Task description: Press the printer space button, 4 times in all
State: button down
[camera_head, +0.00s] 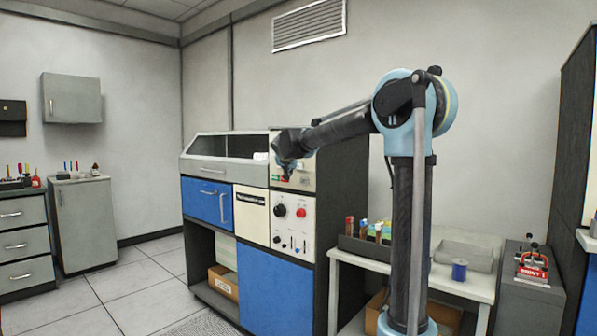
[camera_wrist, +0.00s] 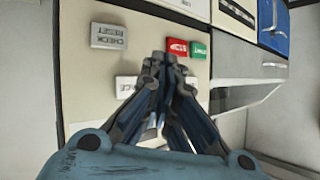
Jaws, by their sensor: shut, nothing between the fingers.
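The cream button panel (camera_wrist: 85,70) of the machine fills much of the wrist view. A pale button (camera_wrist: 126,83) whose visible letters end in "CE" sits there, partly hidden behind my fingers. My gripper (camera_wrist: 165,60) is shut and empty in front of the panel, its tips overlapping the area right of and above that button. Whether the tips touch the panel I cannot tell. In the head view my gripper (camera_head: 289,174) is at the machine's upper right panel, and the button is not readable there.
Near my fingertips are a grey CHECK RESET button (camera_wrist: 109,36), a red button (camera_wrist: 178,47) and a green START button (camera_wrist: 199,50). Below the buttons in the head view is a panel with a red knob (camera_head: 301,212) and a black knob (camera_head: 279,210). A table (camera_head: 455,285) stands right.

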jog(key=shift+w+d, duration=0.75)
jog(key=shift+w, duration=0.15)
jog(key=shift+w+d, duration=0.1)
jog(key=shift+w, duration=0.05)
dwell(0.9)
jog(key=shift+w+d, duration=0.15)
jog(key=shift+w+d, duration=0.25)
jog(key=shift+w, duration=0.05)
dwell(0.9)
jog(key=shift+s+a, duration=0.1)
dwell(0.4)
jog(key=shift+s+a, duration=0.4)
jog(key=shift+s, duration=0.15)
jog(key=shift+s+a, duration=0.8)
jog(key=shift+s, duration=0.2)
jog(key=shift+s+a, duration=0.75)
jog(key=shift+s, duration=0.25)
dwell(0.7)
